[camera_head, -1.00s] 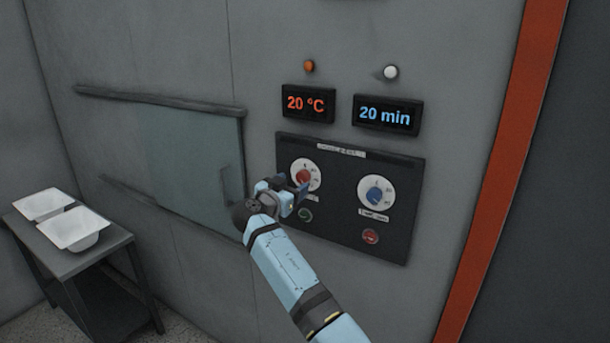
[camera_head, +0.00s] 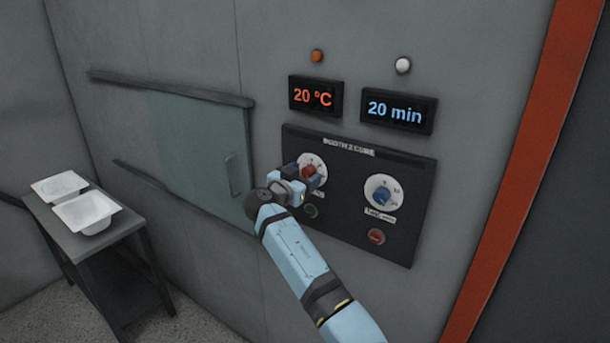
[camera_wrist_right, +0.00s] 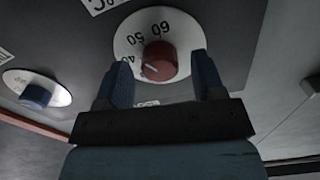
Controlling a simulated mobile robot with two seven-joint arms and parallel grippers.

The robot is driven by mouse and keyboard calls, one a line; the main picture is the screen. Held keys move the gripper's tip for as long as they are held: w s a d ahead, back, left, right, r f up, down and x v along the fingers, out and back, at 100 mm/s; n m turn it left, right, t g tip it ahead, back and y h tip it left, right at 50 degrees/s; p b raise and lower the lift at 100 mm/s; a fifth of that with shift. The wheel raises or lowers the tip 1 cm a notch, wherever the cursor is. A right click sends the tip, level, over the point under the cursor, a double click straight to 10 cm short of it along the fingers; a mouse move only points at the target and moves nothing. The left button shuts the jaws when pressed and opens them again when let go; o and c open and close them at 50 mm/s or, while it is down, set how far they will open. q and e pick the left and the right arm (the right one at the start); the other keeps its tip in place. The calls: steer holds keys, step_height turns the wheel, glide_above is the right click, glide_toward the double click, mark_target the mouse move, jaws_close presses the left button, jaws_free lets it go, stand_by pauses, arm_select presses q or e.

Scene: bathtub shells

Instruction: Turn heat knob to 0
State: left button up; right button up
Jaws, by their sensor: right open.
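The red heat knob (camera_head: 309,172) sits on a white dial on the dark control panel, partly hidden behind my right gripper in the head view. In the right wrist view the red knob (camera_wrist_right: 159,62) shows on its white dial (camera_wrist_right: 183,27), with numbers such as 40, 50 and 60. My right gripper (camera_head: 304,181) is at the dial. In the wrist view its fingers (camera_wrist_right: 165,80) are apart, one on each side of the knob's lower part; I cannot tell whether they touch it. The temperature display (camera_head: 315,95) reads 20 °C. My left gripper is not in view.
A blue knob (camera_head: 382,194) on a white dial is right of the heat knob, under a display (camera_head: 397,111) reading 20 min. A red button (camera_head: 376,237) and a green button (camera_head: 311,210) are below. A table (camera_head: 136,221) with two white shells stands at left.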

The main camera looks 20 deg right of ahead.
steer(key=shift+c, duration=0.4)
steer(key=c, duration=0.9)
steer(key=shift+o, duration=0.3)
